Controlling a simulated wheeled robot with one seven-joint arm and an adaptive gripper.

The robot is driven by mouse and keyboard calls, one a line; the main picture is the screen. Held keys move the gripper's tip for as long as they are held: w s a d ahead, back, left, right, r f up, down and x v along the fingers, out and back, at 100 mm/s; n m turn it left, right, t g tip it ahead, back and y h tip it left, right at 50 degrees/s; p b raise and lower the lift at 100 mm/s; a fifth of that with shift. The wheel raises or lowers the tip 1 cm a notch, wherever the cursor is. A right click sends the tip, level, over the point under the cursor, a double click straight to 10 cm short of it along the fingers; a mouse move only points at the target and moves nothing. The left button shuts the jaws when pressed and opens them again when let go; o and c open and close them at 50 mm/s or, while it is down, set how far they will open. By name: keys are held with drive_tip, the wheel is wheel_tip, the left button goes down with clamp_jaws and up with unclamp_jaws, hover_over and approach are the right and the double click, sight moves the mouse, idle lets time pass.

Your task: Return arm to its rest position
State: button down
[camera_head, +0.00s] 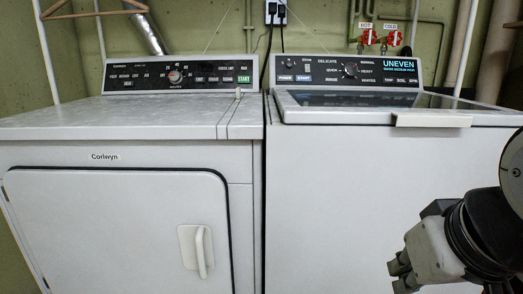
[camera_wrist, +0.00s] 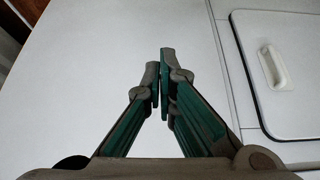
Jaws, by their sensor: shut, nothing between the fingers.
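My gripper (camera_head: 402,272) is at the lower right in the head view, in front of the washer's white front panel. In the wrist view my gripper (camera_wrist: 162,68) points up the picture, its two green-sided fingers closed together at the tips with nothing between them. Behind the fingers is the plain white panel of the washer (camera_wrist: 90,75). The fingertips look apart from the panel, but the exact gap cannot be told.
A white dryer (camera_head: 120,210) with a shut door and handle (camera_head: 196,250) stands left of the washer (camera_head: 335,190). The washer's lid (camera_head: 400,101) is down. Red hot and cold valves (camera_head: 380,38) and an outlet (camera_head: 276,12) are on the green wall behind.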

drive_tip(key=s+f+g, duration=0.4)
drive_tip(key=s+g, duration=0.2)
drive_tip(key=s, duration=0.8)
wheel_tip(320, 180, up, 40)
drive_tip(key=t+p, duration=0.4)
drive_tip(key=p, duration=3.4)
drive_tip(key=shift+w, duration=0.3)
drive_tip(key=shift+d, duration=0.15)
